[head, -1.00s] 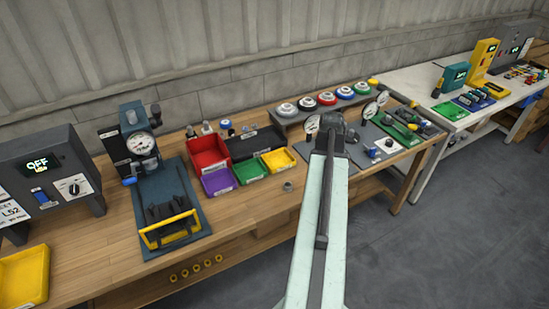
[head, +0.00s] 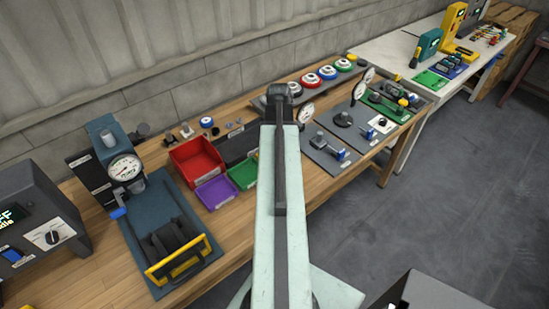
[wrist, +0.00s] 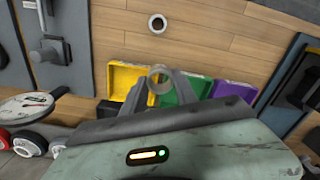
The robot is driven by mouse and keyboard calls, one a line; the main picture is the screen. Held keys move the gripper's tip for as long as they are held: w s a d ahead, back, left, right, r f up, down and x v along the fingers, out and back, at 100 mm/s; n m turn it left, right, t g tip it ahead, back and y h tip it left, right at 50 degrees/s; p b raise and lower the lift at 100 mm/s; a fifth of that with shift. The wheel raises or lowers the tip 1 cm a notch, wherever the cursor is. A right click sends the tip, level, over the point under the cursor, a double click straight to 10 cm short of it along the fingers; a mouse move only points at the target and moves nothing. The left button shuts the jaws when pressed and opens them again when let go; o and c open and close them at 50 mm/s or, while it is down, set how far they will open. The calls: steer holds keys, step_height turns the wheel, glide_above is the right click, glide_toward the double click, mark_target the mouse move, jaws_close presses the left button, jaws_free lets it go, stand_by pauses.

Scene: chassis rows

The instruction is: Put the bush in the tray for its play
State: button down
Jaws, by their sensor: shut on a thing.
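My gripper (wrist: 160,88) is shut on a grey metal ring-shaped bush (wrist: 160,73) in the wrist view. The held bush appears over the trays, its height unclear. A second ring-shaped bush (wrist: 157,23) lies on the bare wooden bench. The yellow tray (wrist: 128,72), green tray (wrist: 180,88) and purple tray (wrist: 232,88) stand side by side in the wrist view. In the head view the purple tray (head: 216,193) and green tray (head: 243,176) show beside a red bin (head: 197,161). My arm hides the gripper, both bushes and most of the yellow tray there.
A dial gauge on a stand (head: 125,168) and a blue mat (head: 150,225) with a yellow-handled fixture stand left of the trays. More gauges and grey plates (head: 325,150) lie to the right. Bare wood shows in front of the trays.

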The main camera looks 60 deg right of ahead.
steer(key=shift+m, duration=0.7)
steer(key=s+f+b, duration=0.2)
steer(key=f, duration=0.1)
steer(key=s+f+b, duration=0.2)
steer(key=b, duration=0.1)
steer(key=s+f+b, duration=0.2)
steer(key=f+b, duration=0.1)
steer(key=shift+s+a+f, duration=0.1)
steer(key=shift+s+f, duration=0.1)
steer(key=shift+f, duration=0.1)
steer(key=shift+s+f, duration=0.1)
steer(key=shift+s, duration=0.1)
steer(key=w+d, duration=0.3)
steer(key=w, duration=0.1)
steer(key=w+d+b, duration=0.1)
steer(key=w+d, duration=0.1)
steer(key=w, duration=0.2)
steer(key=w+d+f, duration=0.1)
steer(key=w+d, duration=0.2)
steer(key=w, duration=0.2)
steer(key=shift+d, duration=0.35)
step_height(320, 180, down, 4)
steer(key=b, duration=0.4)
steer(key=shift+w+d, duration=0.1)
steer(key=shift+r, duration=0.2)
steer(key=shift+f, duration=0.2)
steer(key=c, duration=1)
jaws_free()
steer(key=shift+o, duration=0.2)
